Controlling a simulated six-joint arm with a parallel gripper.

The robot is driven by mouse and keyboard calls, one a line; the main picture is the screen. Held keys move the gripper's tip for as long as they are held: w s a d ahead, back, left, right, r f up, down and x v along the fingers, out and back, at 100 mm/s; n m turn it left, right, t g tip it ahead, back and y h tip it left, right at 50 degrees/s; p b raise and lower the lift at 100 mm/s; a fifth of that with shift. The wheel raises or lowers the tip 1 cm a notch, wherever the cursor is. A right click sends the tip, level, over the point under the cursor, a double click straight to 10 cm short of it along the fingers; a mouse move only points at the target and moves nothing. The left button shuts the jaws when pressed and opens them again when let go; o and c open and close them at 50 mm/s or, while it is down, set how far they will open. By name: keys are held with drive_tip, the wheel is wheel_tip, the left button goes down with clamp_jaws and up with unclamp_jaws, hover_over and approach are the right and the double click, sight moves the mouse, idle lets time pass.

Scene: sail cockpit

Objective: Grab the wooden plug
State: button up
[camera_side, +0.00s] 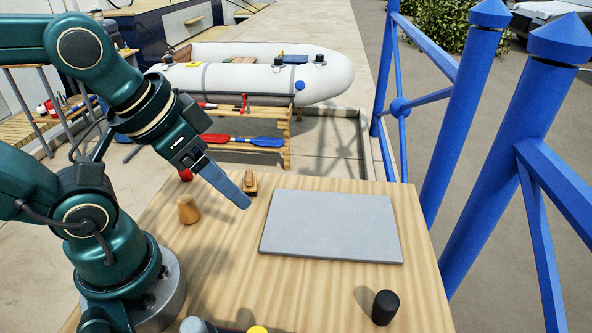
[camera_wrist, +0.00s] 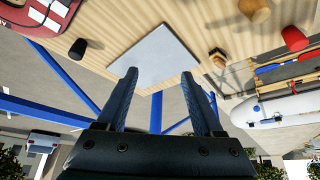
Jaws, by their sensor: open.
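The wooden plug (camera_side: 188,209) is a tan, tapered piece standing upright on the wooden table, left of the grey plate in the side view. It also shows at the top edge of the wrist view (camera_wrist: 254,10), partly cut off. My gripper (camera_side: 244,203) is above the table, to the right of the plug and near the plate's left edge. In the wrist view, my gripper (camera_wrist: 159,72) has its two dark blue fingers spread apart with nothing between them. The plug is well outside the fingers.
A grey flat plate (camera_side: 332,226) covers the table's middle. A black cylinder (camera_side: 385,307) stands near the front right. A small brown block (camera_side: 250,183) and a red object (camera_side: 186,175) are near the back edge. Blue railings (camera_side: 470,110) rise beyond the right edge.

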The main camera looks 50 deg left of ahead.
drive_tip(key=shift+r, duration=0.1)
wheel_tip(320, 180, up, 5)
drive_tip(key=m+g+y, duration=0.8)
drive_tip(key=m+y, duration=0.5)
drive_tip(key=m, duration=0.3)
hover_over(189, 204)
drive_tip(key=f, duration=1.8)
drive_tip(key=shift+d+f, duration=0.2)
drive_tip(key=shift+f, duration=0.05)
drive_tip(key=shift+a+f, duration=0.1)
drive_tip(key=shift+f, duration=0.15)
drive_tip(key=shift+a+f, duration=0.15)
drive_tip(key=shift+a, duration=0.1)
drive_tip(key=shift+x, duration=2.2)
